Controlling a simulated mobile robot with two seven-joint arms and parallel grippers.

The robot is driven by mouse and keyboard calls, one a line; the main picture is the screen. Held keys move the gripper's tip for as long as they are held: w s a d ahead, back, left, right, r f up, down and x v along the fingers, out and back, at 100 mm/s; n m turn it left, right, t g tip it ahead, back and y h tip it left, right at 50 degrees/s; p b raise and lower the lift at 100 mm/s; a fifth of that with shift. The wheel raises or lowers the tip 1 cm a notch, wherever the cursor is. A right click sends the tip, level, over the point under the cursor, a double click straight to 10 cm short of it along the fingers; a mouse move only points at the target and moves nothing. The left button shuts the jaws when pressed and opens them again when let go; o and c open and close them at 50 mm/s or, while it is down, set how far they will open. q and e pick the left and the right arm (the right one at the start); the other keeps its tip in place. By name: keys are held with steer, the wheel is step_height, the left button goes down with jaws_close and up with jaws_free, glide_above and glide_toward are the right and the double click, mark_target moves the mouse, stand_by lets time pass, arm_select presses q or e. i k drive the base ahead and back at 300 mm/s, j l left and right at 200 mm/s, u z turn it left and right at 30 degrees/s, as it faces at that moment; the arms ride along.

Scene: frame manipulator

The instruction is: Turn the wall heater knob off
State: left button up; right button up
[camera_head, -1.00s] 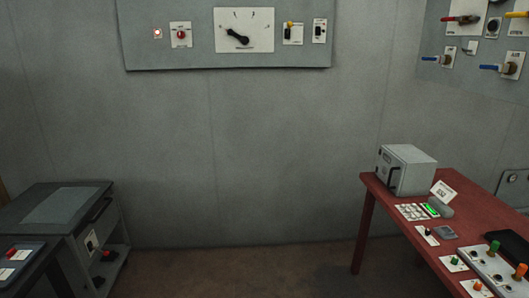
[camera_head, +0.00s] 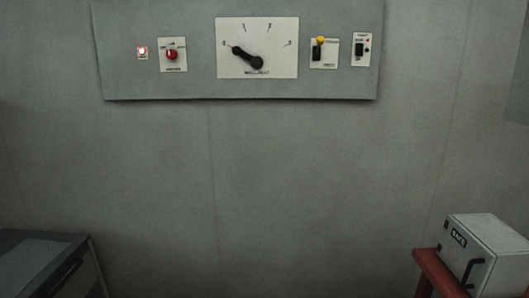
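The red round knob (camera_head: 172,55) is on a small white plate (camera_head: 173,68) at the left of the grey wall panel (camera_head: 220,92). The plate's small lettering is blurred and seems to read as a heater label below the knob. Markings sit around the knob's top, too small to tell which one it points at. Neither of my grippers is in view, and nothing touches the knob.
Right of the knob are a large dial with a black pointer (camera_head: 246,57), a yellow-topped switch (camera_head: 320,49) and a black switch (camera_head: 360,49). A grey cabinet (camera_head: 45,265) stands lower left. A grey safe (camera_head: 480,255) sits on a red table (camera_head: 437,273) lower right. Bare wall lies between.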

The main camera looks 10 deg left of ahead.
mark_target(171, 54)
steer(key=i+u, duration=0.1)
steer(key=i, duration=0.7)
steer(key=i+l+u, duration=0.1)
steer(key=i, duration=0.7)
steer(key=l, duration=0.1)
